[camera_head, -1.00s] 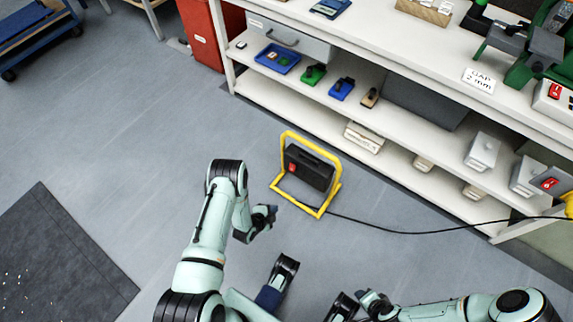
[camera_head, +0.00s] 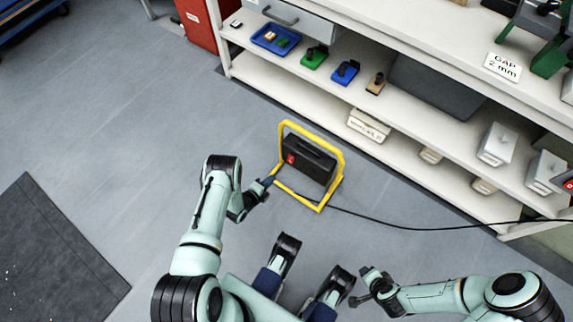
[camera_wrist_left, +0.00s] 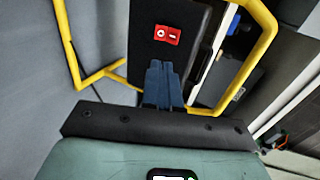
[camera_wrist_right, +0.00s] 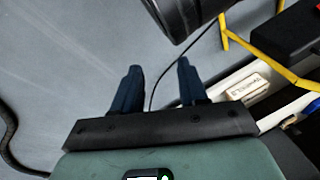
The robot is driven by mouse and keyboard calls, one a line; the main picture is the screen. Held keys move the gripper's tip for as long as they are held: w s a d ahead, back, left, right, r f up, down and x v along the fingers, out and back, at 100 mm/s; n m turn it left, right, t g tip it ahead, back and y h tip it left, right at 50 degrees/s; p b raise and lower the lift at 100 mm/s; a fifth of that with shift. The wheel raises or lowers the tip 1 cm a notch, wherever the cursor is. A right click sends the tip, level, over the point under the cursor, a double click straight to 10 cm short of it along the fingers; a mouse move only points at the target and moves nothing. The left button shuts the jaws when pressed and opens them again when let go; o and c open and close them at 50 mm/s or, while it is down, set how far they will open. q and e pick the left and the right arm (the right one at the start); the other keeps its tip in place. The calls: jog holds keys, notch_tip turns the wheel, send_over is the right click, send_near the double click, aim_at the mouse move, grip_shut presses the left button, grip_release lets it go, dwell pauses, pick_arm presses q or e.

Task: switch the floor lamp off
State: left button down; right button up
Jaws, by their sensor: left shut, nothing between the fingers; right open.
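The floor lamp (camera_head: 309,164) is a black box in a yellow tube frame, standing on the grey floor in front of the shelf. A red rocker switch (camera_head: 291,159) is on its left side. In the left wrist view the switch (camera_wrist_left: 167,35) shows a circle and a bar mark, just beyond my fingertips. My left gripper (camera_head: 269,181) is shut and empty, by the left edge of the frame, a little short of the switch. It also shows in the left wrist view (camera_wrist_left: 163,66). My right gripper (camera_wrist_right: 160,68) is open and empty, away from the lamp.
A black cable (camera_head: 420,229) runs from the lamp to the right over the floor. The white shelf (camera_head: 270,93) behind holds small tools and bins. A red bin (camera_head: 196,25) stands at its left end. A dark mat (camera_head: 55,255) lies at left. The floor left of the lamp is clear.

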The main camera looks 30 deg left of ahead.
aim_at(290, 161)
pick_arm(q)
jog(key=b+x, duration=0.5)
jog(key=x, duration=0.7)
jog(key=shift+w+f+b, duration=0.2)
jog(key=shift+w+b, duration=0.1)
jog(key=shift+b, duration=0.1)
jog(key=shift+w+f, duration=0.1)
jog(key=shift+w, duration=0.25)
pick_arm(e)
jog(key=s+d+f+g, duration=0.1)
jog(key=s+f+g, duration=0.3)
jog(key=s+f, duration=0.4)
jog(key=s, duration=0.4)
jog(key=shift+d+f+m, duration=0.3)
jog(key=shift+f+m, duration=0.05)
jog(key=shift+m, duration=0.05)
